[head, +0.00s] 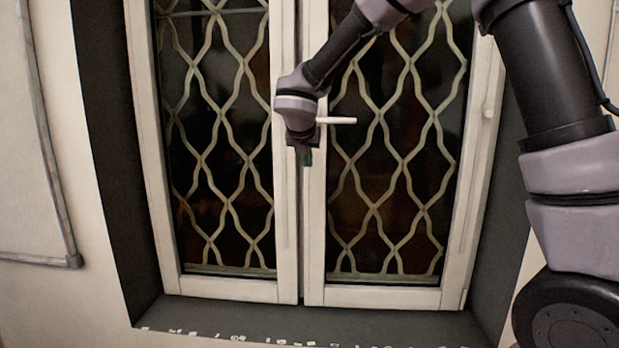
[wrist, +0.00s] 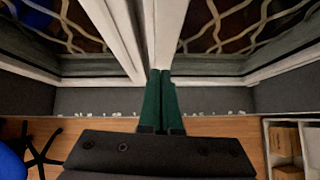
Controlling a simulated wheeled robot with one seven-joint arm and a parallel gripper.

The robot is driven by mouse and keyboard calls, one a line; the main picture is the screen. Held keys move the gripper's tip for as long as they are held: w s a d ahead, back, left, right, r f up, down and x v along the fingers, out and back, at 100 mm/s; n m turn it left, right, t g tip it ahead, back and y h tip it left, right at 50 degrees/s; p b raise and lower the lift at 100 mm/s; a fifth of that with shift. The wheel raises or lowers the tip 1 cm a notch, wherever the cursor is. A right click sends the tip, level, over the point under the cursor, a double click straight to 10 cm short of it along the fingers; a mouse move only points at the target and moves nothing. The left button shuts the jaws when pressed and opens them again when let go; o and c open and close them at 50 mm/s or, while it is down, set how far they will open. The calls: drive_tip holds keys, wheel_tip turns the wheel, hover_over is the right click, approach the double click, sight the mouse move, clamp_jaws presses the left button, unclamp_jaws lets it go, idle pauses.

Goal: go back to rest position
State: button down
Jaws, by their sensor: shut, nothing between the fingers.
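My gripper (head: 304,157) is in front of the middle of a white-framed window, close to where the two sashes meet. In the wrist view its two green fingers (wrist: 161,76) lie side by side, closed together with nothing between them. In the head view my arm reaches in from the upper right and bends down to the gripper. A white window handle (head: 336,120) sticks out to the right beside my wrist. I cannot tell whether the gripper touches the frame.
The window (head: 290,285) has lattice grilles behind its glass and a dark recess around it. Small white bits (head: 237,337) lie along the sill. A framed board (head: 35,258) hangs at left. The wrist view shows a blue chair (wrist: 10,163) and a white shelf with boxes (wrist: 268,150) below.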

drive_tip(key=s+d+r+m+g, duration=0.1)
drive_tip(key=s+d+r+m, duration=0.2)
drive_tip(key=d+m, duration=0.35)
drive_tip(key=s+d+r+m, duration=0.2)
drive_tip(key=s+d+m, duration=0.25)
drive_tip(key=d, duration=0.35)
drive_tip(key=s+d+r+m+g, duration=0.1)
drive_tip(key=s+d+r+m, duration=0.15)
drive_tip(key=d+m, duration=0.4)
drive_tip(key=s+d+m+y, duration=0.1)
drive_tip(key=s+d+m, duration=0.3)
drive_tip(key=s+m, duration=0.4)
drive_tip(key=s+d+r+m+y, duration=0.1)
drive_tip(key=s+d+m, duration=0.3)
drive_tip(key=s+m, duration=0.5)
drive_tip(key=m, duration=0.4)
drive_tip(key=shift+s+r+y, duration=0.2)
drive_tip(key=shift+r+y, duration=0.05)
drive_tip(key=shift+y, duration=0.15)
drive_tip(key=shift+d, duration=0.1)
